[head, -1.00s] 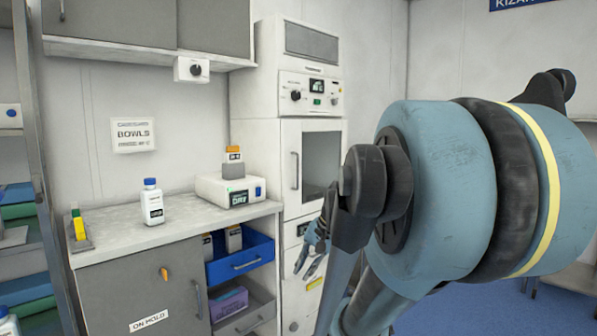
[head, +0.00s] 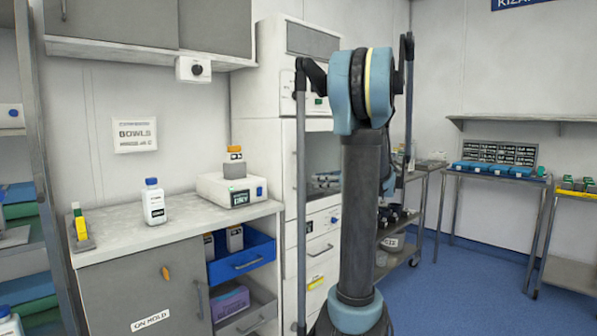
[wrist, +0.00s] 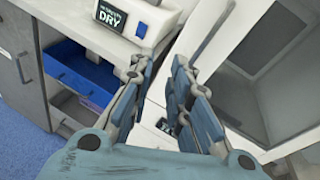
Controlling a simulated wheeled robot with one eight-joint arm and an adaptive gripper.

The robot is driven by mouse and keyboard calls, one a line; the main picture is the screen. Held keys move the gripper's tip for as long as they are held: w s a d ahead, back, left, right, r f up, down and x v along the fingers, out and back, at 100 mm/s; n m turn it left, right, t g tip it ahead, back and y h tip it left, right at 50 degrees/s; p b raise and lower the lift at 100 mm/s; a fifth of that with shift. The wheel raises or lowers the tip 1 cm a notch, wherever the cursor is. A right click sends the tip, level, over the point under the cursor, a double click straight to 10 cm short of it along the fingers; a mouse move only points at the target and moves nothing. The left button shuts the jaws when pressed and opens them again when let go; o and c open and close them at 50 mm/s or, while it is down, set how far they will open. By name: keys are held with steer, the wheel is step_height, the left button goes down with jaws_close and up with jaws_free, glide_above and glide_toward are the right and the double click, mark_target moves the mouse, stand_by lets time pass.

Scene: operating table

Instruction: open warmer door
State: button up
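The white warmer cabinet (head: 265,100) stands in the middle of the head view, partly hidden by my arm. Its door (wrist: 245,70), with a dark window and a pale frame, fills the right of the wrist view and looks shut.
Left of the warmer is a counter (head: 120,238) with a white device (head: 215,186) and a white bottle (head: 153,203). Below is an open blue drawer (head: 240,262). A cart (head: 402,250) and tables stand at the right. Blue floor (head: 450,290) is free there.

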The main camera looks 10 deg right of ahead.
steer(key=w+d+r+m+t, duration=0.2)
steer(key=w+d+r+m, duration=0.15)
steer(key=d, duration=0.25)
steer(key=shift+n+y, duration=0.25)
steer(key=shift+y, duration=0.15)
steer(key=x, duration=1.7)
steer(key=shift+w+a+f, duration=0.15)
steer(key=shift+w+f, duration=0.1)
steer(key=shift+f, duration=0.15)
jaws_close()
